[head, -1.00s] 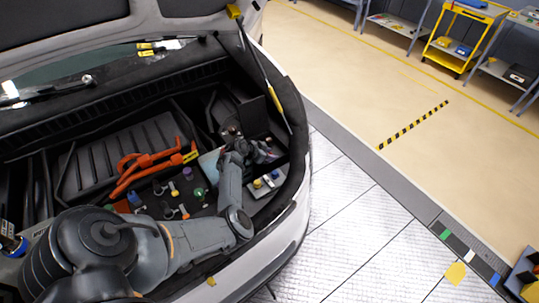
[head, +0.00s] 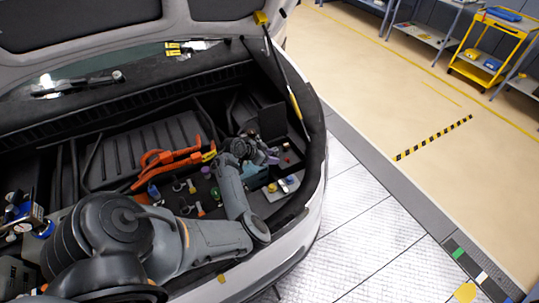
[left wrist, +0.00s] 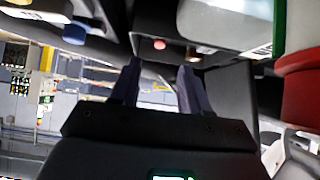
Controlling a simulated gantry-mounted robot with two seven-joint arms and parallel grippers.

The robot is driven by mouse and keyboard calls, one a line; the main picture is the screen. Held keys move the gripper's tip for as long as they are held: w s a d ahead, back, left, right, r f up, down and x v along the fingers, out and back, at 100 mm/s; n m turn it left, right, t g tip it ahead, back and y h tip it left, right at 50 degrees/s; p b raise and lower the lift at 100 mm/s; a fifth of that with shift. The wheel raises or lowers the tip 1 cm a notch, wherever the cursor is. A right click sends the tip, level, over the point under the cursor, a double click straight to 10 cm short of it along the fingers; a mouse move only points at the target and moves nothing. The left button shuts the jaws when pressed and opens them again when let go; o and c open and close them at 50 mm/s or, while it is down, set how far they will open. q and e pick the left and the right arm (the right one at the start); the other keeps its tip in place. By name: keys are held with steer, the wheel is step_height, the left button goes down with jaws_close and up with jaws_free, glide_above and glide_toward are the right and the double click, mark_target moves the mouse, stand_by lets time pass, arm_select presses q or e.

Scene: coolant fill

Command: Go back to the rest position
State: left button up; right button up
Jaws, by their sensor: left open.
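My left arm reaches into the open front compartment of the car in the head view. Its gripper (head: 264,158) is over the right part of the compartment, close to small coloured caps, and partly hidden by its own wrist. In the left wrist view the two fingers (left wrist: 158,82) stand apart with nothing between them, so the gripper is open and empty. My right gripper cannot be made out in either view.
Orange cables (head: 172,160) lie left of the gripper. The compartment's rim and a hood strut (head: 285,70) border it on the right. The wrist view shows a large red cap (left wrist: 300,95) close on the right.

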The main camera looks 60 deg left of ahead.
arm_select(q)
steer(key=shift+s+r, duration=0.1)
steer(key=shift+s, duration=0.05)
stand_by(0.3)
